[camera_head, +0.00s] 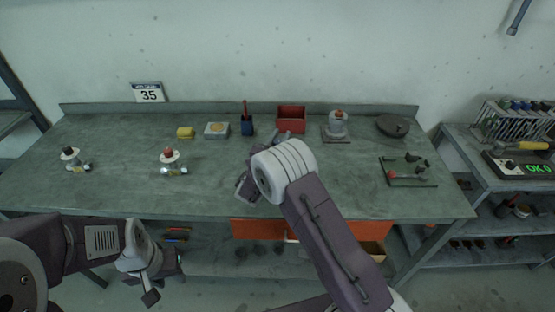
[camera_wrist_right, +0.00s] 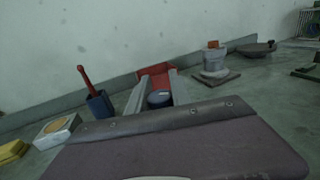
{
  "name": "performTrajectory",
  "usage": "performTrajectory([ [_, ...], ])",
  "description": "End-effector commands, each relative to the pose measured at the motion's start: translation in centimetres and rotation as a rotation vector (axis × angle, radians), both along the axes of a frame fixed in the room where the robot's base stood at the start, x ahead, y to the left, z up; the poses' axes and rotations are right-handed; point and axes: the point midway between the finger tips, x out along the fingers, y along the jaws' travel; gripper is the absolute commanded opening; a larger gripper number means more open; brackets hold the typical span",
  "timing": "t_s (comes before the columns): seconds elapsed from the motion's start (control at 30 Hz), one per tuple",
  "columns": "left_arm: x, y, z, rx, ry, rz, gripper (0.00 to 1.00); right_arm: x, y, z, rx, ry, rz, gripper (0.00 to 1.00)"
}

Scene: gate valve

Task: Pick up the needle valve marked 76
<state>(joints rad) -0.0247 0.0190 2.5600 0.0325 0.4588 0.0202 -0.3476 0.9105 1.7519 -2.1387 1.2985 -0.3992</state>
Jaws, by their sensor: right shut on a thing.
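My right gripper (camera_wrist_right: 158,95) is shut on a valve with a dark blue round knob (camera_wrist_right: 159,98), which shows between the two fingers in the right wrist view. The valve's body and any number on it are hidden. In the head view my right arm covers most of this gripper, in front of the red bin (camera_head: 291,117). Two other valves stand upright on the bench: one with a black knob (camera_head: 69,154) at the far left, one with a red knob (camera_head: 169,157). No 76 is readable. My left gripper (camera_head: 165,281) is open and empty, below the bench's front edge.
On the bench (camera_head: 120,190) stand a yellow block (camera_head: 185,132), a box with a round tan top (camera_head: 217,130), a blue cup with a red tool (camera_head: 248,126), a grey fixture (camera_head: 338,125), a dark round pan (camera_head: 393,125) and a green board (camera_head: 408,176). A sign reads 35 (camera_head: 149,95).

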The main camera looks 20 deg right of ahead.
Motion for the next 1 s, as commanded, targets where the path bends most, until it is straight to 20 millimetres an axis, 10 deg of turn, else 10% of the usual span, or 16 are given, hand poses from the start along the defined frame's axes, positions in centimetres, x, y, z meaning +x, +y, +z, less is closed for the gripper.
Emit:
performTrajectory([
  [0.67, 0.0, 0.0, 0.1, 0.0, 0.0, 0.0, 0.36, 0.0, 0.0, 0.2, 0.0, -0.002, 0.0, 0.0],
  [1.0, 0.0, 0.0, 3.1, 0.0, 0.0, 0.0, 0.36, -0.2, -0.2, 5.1, 0.001, -0.004, -0.001, 0.0],
])
